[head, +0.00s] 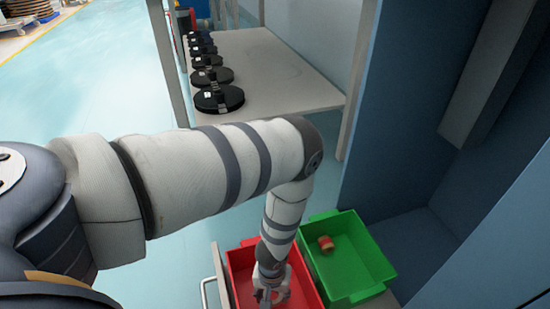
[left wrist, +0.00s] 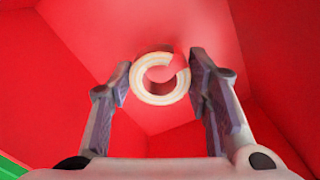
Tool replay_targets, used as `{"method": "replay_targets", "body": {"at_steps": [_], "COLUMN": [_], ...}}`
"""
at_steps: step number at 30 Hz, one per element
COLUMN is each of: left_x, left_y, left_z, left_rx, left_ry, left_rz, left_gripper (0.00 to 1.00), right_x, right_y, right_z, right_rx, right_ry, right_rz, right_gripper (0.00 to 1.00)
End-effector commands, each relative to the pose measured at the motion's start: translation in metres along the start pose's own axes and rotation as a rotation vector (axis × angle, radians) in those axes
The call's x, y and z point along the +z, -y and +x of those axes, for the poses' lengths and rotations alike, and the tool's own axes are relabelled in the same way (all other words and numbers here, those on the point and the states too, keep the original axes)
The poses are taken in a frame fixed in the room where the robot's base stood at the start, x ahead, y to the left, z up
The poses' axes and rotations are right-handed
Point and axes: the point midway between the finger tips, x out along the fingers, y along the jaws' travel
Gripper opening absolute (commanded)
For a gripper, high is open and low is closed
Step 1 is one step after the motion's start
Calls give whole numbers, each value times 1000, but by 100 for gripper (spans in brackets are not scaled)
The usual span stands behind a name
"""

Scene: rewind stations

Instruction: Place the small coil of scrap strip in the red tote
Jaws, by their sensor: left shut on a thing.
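The small coil of scrap strip (left wrist: 143,90) is a pale ring with a red-looking centre, seen end-on in the left wrist view. My left gripper (left wrist: 160,82) is shut on it, one finger on each side. The red tote (head: 243,262) is low in the head view, and its red walls and floor fill the left wrist view (left wrist: 60,110). My left gripper (head: 270,283) points down inside the tote. The coil's gap to the tote floor is hard to judge. My right gripper is not in view.
A green tote (head: 355,255) stands right beside the red one and holds a small red and tan roll (head: 326,244). A shelf (head: 270,65) behind carries several black reels (head: 218,98). Blue panels (head: 400,115) close off the right side. Open floor (head: 90,85) lies left.

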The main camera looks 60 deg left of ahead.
Motion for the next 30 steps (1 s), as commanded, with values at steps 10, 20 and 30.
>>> {"method": "replay_targets", "body": {"at_steps": [10, 20, 30], "left_x": [0, 0, -1], "left_y": [0, 0, -1], "left_z": [31, 34, 21], "left_rx": [1, 0, 2], "left_ry": [0, 0, -2], "left_rz": [0, 0, 0], "left_gripper": [11, 65, 65], "right_x": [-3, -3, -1], "right_y": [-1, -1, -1], "right_z": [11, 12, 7], "right_rx": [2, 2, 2], "right_ry": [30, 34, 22], "right_rz": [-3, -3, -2], "right_gripper": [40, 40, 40]}}
